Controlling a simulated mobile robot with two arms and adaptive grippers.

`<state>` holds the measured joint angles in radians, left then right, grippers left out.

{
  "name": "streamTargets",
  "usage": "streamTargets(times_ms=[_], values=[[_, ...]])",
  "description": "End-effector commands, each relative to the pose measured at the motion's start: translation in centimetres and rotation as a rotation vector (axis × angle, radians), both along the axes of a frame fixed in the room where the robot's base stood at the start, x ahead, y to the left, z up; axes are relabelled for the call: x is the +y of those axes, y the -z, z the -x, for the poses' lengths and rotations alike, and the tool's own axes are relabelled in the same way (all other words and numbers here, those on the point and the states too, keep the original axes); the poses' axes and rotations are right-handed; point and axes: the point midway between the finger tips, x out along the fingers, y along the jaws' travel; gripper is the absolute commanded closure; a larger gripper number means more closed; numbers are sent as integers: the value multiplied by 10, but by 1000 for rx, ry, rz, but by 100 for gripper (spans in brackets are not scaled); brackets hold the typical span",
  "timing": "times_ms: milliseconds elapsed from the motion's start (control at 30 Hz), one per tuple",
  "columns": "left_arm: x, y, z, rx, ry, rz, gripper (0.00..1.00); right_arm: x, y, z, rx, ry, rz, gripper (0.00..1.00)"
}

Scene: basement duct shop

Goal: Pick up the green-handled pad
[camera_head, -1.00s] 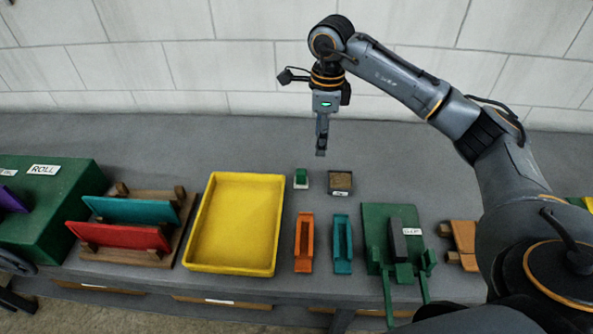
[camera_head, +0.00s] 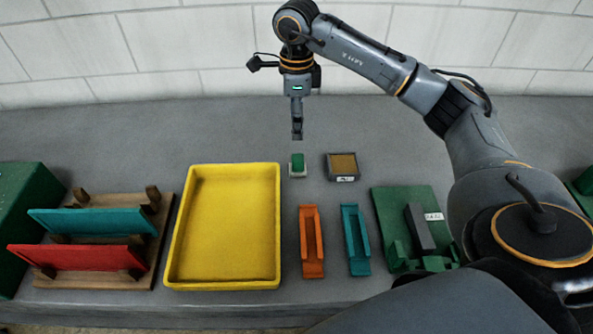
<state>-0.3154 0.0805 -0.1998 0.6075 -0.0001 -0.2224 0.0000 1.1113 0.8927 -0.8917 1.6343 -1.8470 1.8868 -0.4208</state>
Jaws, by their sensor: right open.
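The green-handled pad (camera_head: 297,162) is a small block with a green top and a pale base. It stands on the grey bench behind the orange holder. My right gripper (camera_head: 297,135) points down just behind and above the pad, apart from it and empty. Its fingers are seen edge-on, and it is open. My left gripper is not in the view.
A brown-topped box (camera_head: 342,166) stands close right of the pad. In front are an orange holder (camera_head: 312,268) and a teal holder (camera_head: 359,266). A yellow tray (camera_head: 173,270) is at left, beside a wooden rack (camera_head: 165,205) with teal and red panels. A green fixture (camera_head: 390,208) is at right.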

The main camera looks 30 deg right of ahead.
Motion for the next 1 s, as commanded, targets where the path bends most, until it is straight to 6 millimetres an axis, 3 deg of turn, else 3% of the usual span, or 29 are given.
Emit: streamTargets(times_ms=[300, 500, 633, 833, 1000], values=[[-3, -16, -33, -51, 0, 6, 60, 0, 53, 1, 6, 0, 1, 43], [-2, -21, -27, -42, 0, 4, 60, 0, 81, 1, 2, 0, 0, 43], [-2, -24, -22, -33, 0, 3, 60, -1, 88, 1, 3, 1, 1, 43], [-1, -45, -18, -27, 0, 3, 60, -3, 113, 1, 6, 1, 0, 43], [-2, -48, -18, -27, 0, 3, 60, -3, 135, 0, 2, 0, 0, 43]])
